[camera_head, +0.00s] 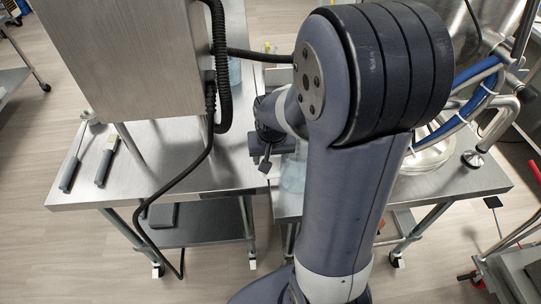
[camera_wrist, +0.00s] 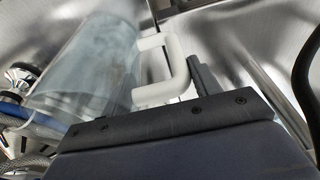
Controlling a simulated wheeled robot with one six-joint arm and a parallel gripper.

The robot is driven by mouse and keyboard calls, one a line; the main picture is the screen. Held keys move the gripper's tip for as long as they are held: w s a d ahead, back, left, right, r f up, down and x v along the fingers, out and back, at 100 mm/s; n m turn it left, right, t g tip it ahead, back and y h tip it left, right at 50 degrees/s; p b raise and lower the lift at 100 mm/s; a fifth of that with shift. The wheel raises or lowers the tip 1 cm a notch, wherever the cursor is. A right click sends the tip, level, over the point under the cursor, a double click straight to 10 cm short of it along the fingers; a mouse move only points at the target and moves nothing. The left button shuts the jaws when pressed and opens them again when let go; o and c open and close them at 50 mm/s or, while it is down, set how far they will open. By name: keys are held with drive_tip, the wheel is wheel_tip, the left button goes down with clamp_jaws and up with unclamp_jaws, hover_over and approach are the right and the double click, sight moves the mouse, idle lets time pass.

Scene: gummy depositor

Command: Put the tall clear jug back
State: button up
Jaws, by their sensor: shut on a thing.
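The tall clear jug (camera_wrist: 85,75) fills the left of the wrist view, its body see-through and its white handle (camera_wrist: 172,88) facing my gripper. My gripper (camera_wrist: 194,84) is shut on the handle; one dark finger shows beside it and the exact contact is partly hidden. In the head view the pale bluish jug (camera_head: 293,172) shows partly behind my arm, over the table on the right, and my gripper (camera_head: 266,150) is at its left side. I cannot tell whether the jug's base touches the table.
A steel table (camera_head: 165,165) with a large steel cabinet (camera_head: 125,50) is on the left. Two hand tools (camera_head: 106,160) lie at its left end. Another bluish clear container (camera_head: 235,72) stands behind the cabinet. Blue hoses (camera_head: 470,80) and steel vessels crowd the right. A black cable hangs in front.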

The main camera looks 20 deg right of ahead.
drive_tip(key=shift+f, duration=0.2)
drive_tip(key=o, duration=1.7)
drive_tip(key=shift+c, duration=0.2)
drive_tip(key=shift+r, duration=0.2)
drive_tip(key=v, duration=1.2)
drive_tip(key=shift+w+a, duration=0.1)
